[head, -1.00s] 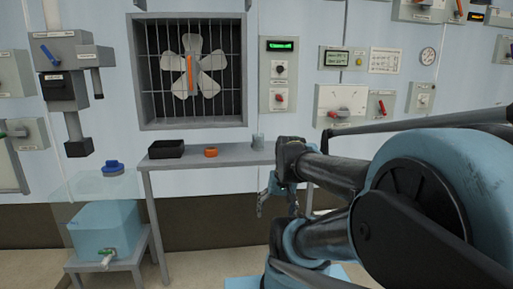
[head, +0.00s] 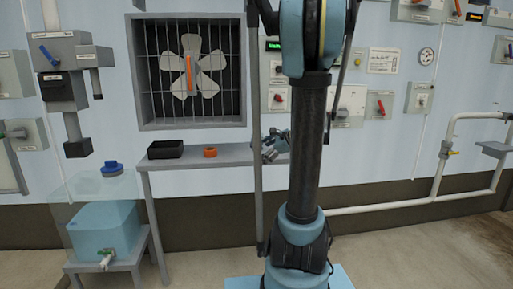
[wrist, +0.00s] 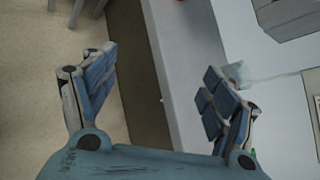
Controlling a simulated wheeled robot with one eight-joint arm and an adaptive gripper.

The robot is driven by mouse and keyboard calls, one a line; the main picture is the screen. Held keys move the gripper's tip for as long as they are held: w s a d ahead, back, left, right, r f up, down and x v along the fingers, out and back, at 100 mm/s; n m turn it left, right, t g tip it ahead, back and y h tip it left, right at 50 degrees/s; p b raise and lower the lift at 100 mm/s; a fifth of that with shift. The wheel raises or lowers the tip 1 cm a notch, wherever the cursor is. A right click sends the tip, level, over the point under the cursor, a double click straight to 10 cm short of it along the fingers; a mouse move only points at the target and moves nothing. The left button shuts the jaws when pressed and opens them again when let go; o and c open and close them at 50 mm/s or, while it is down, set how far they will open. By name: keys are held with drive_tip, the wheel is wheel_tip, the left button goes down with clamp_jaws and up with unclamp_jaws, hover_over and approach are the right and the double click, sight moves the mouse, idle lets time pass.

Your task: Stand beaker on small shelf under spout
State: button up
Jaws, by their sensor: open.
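The beaker (wrist: 238,73) is a small, pale, translucent cup. It shows in the wrist view just beyond my right finger, outside the space between the fingers; whether they touch I cannot tell. In the head view my arm hides it. My gripper (wrist: 161,62) is open and empty, with its fingers wide apart over the table edge. It also shows in the head view (head: 270,152) at the table's right end, partly hidden by my arm.
A blue tank (head: 105,229) with a tap stands at left. The white pipe (head: 447,169) with a yellow valve stands out at right. Floor between is clear.

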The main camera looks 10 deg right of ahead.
sight(262, 137)
drive_tip(key=w+d+r+m+t, duration=0.2)
drive_tip(key=w+d+m+t, duration=0.2)
drive_tip(key=w+d+m, duration=0.6)
drive_tip(key=shift+n+y, duration=0.4)
drive_tip(key=shift+n, duration=0.2)
drive_tip(key=x, duration=1.2)
drive_tip(key=shift+w+d+r, duration=0.15)
drive_tip(key=shift+w, duration=0.3)
drive_tip(key=shift+r+x, duration=0.15)
drive_tip(key=shift+x, duration=1.15)
drive_tip(key=shift+r+x, duration=0.1)
drive_tip(key=shift+x, duration=1.25)
drive_tip(key=c, duration=1.2)
